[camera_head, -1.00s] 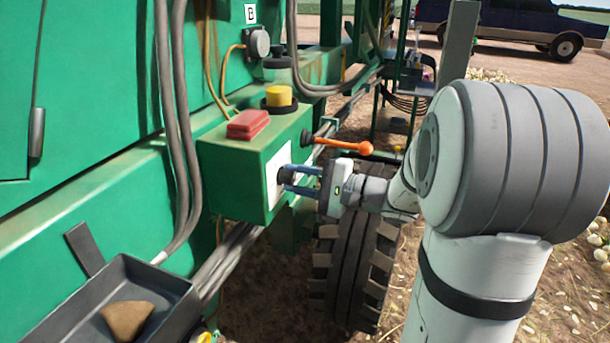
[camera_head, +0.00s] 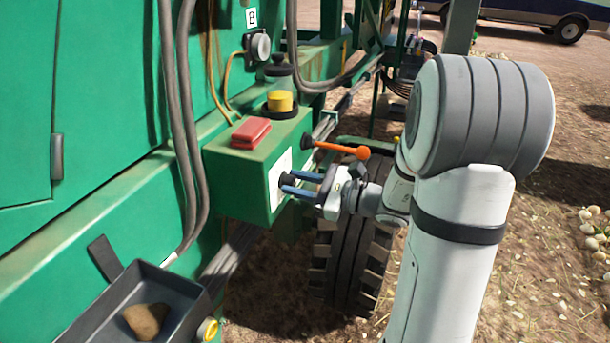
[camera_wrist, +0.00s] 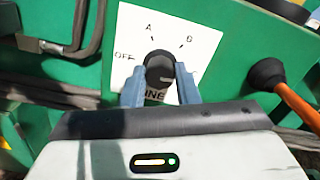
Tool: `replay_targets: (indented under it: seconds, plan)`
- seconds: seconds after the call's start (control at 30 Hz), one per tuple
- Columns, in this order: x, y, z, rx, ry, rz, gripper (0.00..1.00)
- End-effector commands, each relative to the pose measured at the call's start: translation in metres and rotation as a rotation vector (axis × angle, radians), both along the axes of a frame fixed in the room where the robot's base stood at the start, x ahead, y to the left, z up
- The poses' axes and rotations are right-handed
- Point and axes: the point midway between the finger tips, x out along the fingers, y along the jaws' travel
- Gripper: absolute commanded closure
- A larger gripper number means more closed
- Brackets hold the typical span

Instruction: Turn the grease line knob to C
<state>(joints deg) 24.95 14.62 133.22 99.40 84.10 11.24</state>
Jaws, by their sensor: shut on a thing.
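The grease line knob (camera_wrist: 160,68) is a small black round knob on a white label plate (camera_wrist: 190,42) in the wrist view. The plate reads OFF at the left, A at the top and B at the upper right. Lettering below the knob is partly covered by my gripper, and I see no C. My gripper (camera_wrist: 158,84) has its blue fingers on either side of the knob, shut on it. In the head view my gripper (camera_head: 286,183) reaches from the right to the plate on the green control box (camera_head: 235,185). The knob's pointer direction is unclear.
An orange-tipped lever (camera_head: 345,149) sticks out just above my gripper. A grey tray (camera_head: 190,300) holds a brown lump. A tyre (camera_head: 350,270) stands below.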

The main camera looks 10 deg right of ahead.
Motion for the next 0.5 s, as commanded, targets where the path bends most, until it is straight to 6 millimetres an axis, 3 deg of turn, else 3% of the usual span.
replay_targets:
  seconds: [0.5]
  plan:
    - [-0.0003,0.0017,0.0008,0.067,0.088,0.005,0.95]
